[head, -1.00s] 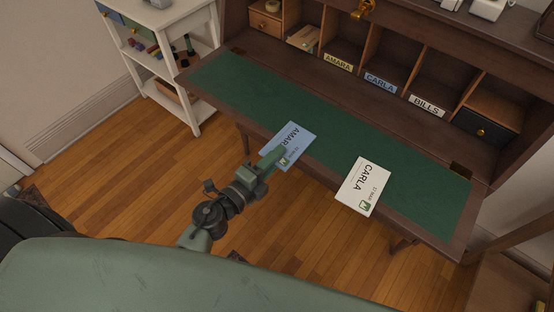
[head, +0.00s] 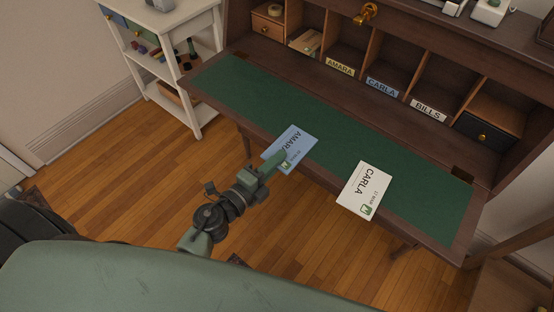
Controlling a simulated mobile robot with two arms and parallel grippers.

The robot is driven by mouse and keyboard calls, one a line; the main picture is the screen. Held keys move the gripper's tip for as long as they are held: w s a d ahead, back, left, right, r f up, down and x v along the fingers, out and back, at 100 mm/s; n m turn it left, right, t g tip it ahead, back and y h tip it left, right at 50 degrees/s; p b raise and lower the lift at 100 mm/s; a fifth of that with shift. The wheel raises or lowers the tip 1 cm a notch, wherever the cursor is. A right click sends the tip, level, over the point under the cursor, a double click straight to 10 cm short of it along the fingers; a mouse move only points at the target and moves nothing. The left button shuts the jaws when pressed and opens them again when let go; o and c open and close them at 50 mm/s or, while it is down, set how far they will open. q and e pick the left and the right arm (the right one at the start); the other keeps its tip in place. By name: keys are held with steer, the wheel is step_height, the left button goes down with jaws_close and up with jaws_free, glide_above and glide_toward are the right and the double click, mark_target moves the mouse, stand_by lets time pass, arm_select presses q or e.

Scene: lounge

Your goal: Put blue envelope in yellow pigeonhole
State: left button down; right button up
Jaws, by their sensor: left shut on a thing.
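The blue envelope (head: 294,141), marked AMARA, is at the front edge of the desk's green writing surface, partly over the edge. My left gripper (head: 281,161) is shut on its near edge; the fingertips cover part of it. I cannot tell whether the envelope is lifted off the surface. The yellow pigeonhole (head: 345,57), with a yellow AMARA label (head: 340,68), is at the back of the desk and looks empty. My right gripper is not in view.
A white CARLA envelope (head: 363,187) overhangs the desk's front edge to the right. Pigeonholes with a blue CARLA label (head: 382,87) and a white BILLS label (head: 428,111) stand to the right. Papers (head: 305,42) fill the slot to the left. The green surface (head: 330,125) between is clear.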

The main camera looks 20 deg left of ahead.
arm_select(q)
steer(key=shift+s+a+r+p, duration=0.25)
steer(key=shift+s+r+p, duration=0.5)
steer(key=shift+r, duration=0.2)
steer(key=shift+s+a+r+p, duration=0.25)
steer(key=shift+s+r+p, duration=0.4)
steer(key=shift+r+p, duration=0.25)
steer(key=shift+a+r, duration=0.1)
